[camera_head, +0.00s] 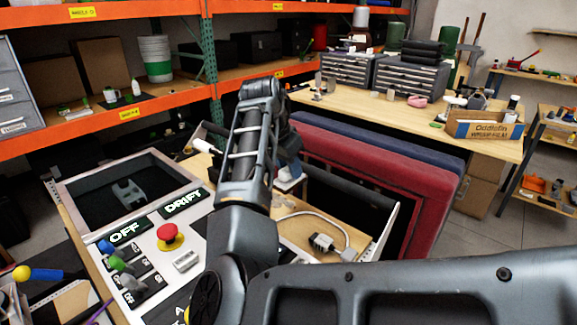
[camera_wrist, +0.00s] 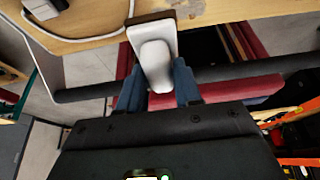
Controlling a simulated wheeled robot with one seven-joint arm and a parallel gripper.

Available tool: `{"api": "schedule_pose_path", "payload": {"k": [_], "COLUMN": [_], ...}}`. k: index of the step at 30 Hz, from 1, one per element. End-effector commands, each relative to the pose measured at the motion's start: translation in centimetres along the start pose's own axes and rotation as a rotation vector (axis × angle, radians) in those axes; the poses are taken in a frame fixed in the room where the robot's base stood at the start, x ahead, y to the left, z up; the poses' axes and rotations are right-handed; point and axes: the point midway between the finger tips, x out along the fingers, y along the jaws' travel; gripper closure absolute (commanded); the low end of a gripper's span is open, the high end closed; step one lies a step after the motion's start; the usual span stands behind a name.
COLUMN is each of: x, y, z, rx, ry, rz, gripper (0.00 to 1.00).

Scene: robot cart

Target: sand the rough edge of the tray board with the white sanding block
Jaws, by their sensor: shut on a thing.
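The white sanding block (camera_wrist: 155,62) with a brown face is held between the blue fingers of my gripper (camera_wrist: 158,88) in the wrist view. Its brown end overlaps the edge of the wooden tray board (camera_wrist: 240,8); I cannot tell whether they touch. A rough, pale patch (camera_wrist: 187,8) shows on the board beside the block. In the head view, part of the white block (camera_head: 288,180) shows below my gripper (camera_head: 287,165), over the tray board (camera_head: 298,232). My arm hides much of the board and most of the fingers.
A dark rail (camera_head: 350,187) runs along the cart beyond the board. A white cable with a grey connector (camera_head: 323,243) lies on the board. The control panel with a red button (camera_head: 170,236) is at left. Red padded panels (camera_head: 400,175) stand behind the rail.

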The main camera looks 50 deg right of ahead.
Motion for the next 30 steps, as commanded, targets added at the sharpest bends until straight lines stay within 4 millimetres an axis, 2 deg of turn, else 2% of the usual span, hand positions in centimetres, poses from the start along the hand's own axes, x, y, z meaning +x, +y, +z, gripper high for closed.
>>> {"api": "schedule_pose_path", "payload": {"k": [5, 22, 30], "x": [0.2, 6.6, 6.5], "y": [0.0, 0.1, -3.4], "z": [0.3, 2.9, 2.9], "rx": [-0.001, -0.002, -0.002], "ry": [0.005, 0.004, 0.002], "rz": [0.000, 0.001, -0.001], "gripper": [1.00, 1.00, 1.00]}}
